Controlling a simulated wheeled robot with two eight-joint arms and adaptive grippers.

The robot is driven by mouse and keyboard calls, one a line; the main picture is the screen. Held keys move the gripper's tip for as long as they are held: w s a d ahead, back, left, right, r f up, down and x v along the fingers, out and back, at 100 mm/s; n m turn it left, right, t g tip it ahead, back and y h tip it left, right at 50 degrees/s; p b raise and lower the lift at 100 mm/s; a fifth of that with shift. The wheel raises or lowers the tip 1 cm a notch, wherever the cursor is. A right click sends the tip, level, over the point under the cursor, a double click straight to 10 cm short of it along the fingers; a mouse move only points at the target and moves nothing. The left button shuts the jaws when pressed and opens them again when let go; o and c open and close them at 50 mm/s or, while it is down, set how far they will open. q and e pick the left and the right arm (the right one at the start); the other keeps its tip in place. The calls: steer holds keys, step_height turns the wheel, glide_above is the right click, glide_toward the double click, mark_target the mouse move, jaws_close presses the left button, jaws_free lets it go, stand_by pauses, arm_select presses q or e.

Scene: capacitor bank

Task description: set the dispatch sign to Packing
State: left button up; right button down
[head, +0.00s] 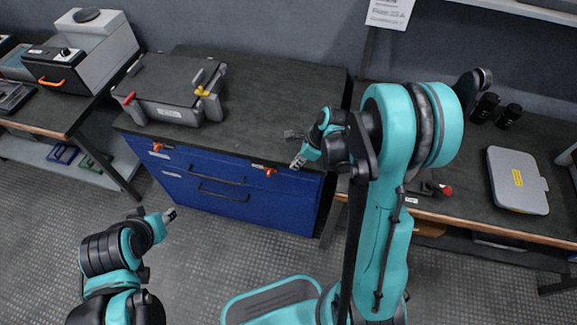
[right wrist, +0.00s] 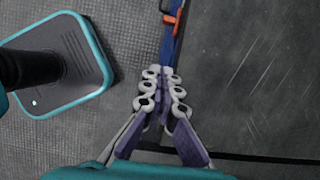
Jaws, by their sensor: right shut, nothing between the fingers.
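I cannot make out a sign with the word Packing in either view. A white printed sign (head: 390,12) hangs on the back wall at the top; its small text is too blurred to read surely. My right gripper (head: 297,163) is at the front right edge of the blue cabinet's top. In the right wrist view its fingers (right wrist: 160,88) are together and empty, over the edge between bench top and floor. My left gripper (head: 170,215) is low at the left, over the floor in front of the cabinet; its fingers are too small to judge.
The blue cabinet (head: 230,196) has orange latches and a dark top (head: 270,110), with a grey fixture (head: 170,90) on its left part. A grey-white machine (head: 85,55) stands on the left bench. A grey case (head: 517,180) lies on the right bench. The cabinet top's middle is clear.

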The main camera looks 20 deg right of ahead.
mark_target(276, 171)
steer(key=b+x, duration=0.4)
steer(key=x, duration=0.5)
steer(key=shift+f, duration=0.15)
steer(key=shift+w+a+r+b, duration=0.1)
steer(key=shift+w+a+b, duration=0.05)
steer(key=shift+w+a, duration=0.35)
steer(key=shift+w+a+r+b, duration=0.15)
steer(key=shift+w+a, duration=0.15)
steer(key=shift+a, duration=0.3)
steer(key=shift+w+a+r, duration=0.15)
steer(key=shift+w+a, duration=0.15)
steer(key=shift+a, duration=0.2)
steer(key=w+a, duration=0.2)
steer(key=a, duration=0.1)
steer(key=w+a, duration=0.1)
steer(key=shift+a, duration=0.25)
steer(key=shift+r, duration=0.1)
